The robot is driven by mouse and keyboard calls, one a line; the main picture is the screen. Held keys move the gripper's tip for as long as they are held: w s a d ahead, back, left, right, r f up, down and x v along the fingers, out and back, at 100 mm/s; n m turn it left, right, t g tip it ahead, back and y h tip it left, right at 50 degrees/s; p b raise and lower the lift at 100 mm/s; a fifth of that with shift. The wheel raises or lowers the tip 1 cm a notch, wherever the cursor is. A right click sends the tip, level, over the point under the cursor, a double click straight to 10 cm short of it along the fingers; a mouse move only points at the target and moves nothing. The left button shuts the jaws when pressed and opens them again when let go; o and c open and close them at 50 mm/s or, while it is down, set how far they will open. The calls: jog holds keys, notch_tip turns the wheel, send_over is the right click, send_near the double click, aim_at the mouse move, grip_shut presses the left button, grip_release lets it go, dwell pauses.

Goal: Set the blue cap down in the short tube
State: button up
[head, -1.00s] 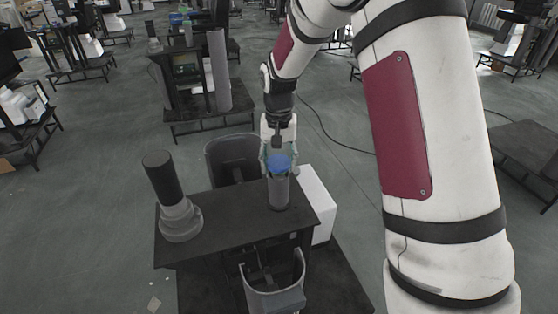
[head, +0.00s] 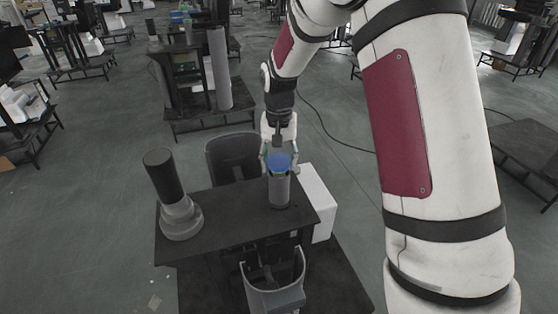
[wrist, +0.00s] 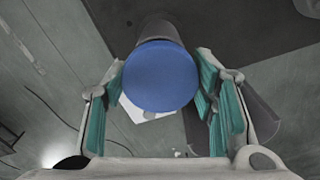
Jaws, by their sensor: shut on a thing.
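The blue cap (head: 278,163) is between the fingers of my gripper (head: 278,160), at the top of the short grey tube (head: 279,192). The tube stands upright near the right end of the dark table. In the wrist view the round blue face of the cap (wrist: 160,76) lies between the teal finger pads of my gripper (wrist: 160,100). The grey tube wall (wrist: 160,30) shows behind it. The cap hides the tube's mouth, so I cannot tell whether the cap sits in it or just above.
A taller dark tube (head: 163,175) on a stepped grey base (head: 181,218) stands at the left of the dark table (head: 232,222). The tabletop between the two is clear. A white box (head: 318,200) is at the table's right. Curved grey shells stand behind (head: 230,155) and in front (head: 275,298).

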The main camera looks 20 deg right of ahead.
jog(key=shift+f, duration=0.55)
dwell(1.0)
jog(key=o, duration=1.2)
jog(key=shift+r+p, duration=0.6)
jog(key=shift+r, duration=2.95)
